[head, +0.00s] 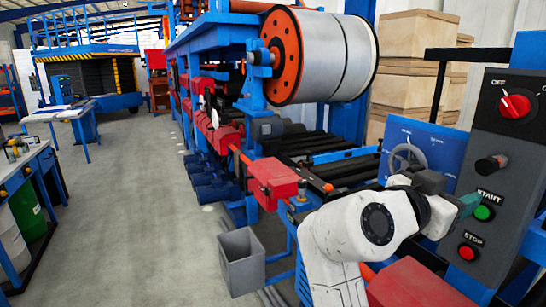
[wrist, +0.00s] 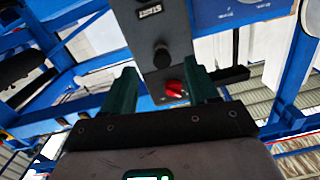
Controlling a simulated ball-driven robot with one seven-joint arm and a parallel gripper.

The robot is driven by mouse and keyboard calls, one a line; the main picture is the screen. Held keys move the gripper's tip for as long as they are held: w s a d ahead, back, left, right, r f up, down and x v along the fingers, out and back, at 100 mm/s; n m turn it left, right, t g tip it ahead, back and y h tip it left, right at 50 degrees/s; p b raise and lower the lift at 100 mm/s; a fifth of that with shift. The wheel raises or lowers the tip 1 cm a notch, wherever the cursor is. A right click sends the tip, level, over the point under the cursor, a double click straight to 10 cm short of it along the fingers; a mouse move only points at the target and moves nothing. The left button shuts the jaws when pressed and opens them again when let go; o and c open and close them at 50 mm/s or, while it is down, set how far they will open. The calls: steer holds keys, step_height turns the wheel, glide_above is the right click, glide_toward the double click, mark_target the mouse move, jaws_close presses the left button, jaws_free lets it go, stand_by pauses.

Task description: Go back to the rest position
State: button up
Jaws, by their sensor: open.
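My gripper (head: 470,203) is in front of the grey control panel (head: 508,150) at the right of the head view, its tips close to the green START button (head: 483,213). I cannot tell whether they touch it. In the wrist view my gripper (wrist: 164,76) shows two green fingers spread apart with nothing held between them. Beyond them the panel shows a black knob (wrist: 162,57) and a red rotary switch (wrist: 174,89). My white arm reaches up from the bottom right of the head view.
A red STOP button (head: 467,252) sits below START, and a red rotary switch (head: 515,106) is at the panel's top. A grey bin (head: 241,260) stands on the floor. The aisle at left is clear.

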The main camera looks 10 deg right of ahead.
steer(key=s+f+n+y, duration=0.4)
steer(key=f+n+y, duration=0.1)
steer(key=f, duration=1)
steer(key=s+f+n+y, duration=0.4)
steer(key=f+n+y, duration=0.1)
steer(key=f, duration=1)
steer(key=s+a+f+n+g+y, duration=0.2)
steer(key=s+f+y, duration=0.1)
steer(key=s+f, duration=0.5)
steer(key=s+a+f+n+g+y, duration=0.2)
steer(key=s+f, duration=0.6)
steer(key=s, duration=0.6)
steer(key=shift+s+a+f+n+g+y, duration=0.2)
steer(key=shift+s+a+n+g+y, duration=0.15)
steer(key=shift+g+y, duration=0.2)
steer(key=shift+w, duration=0.15)
steer(key=shift+c, duration=0.3)
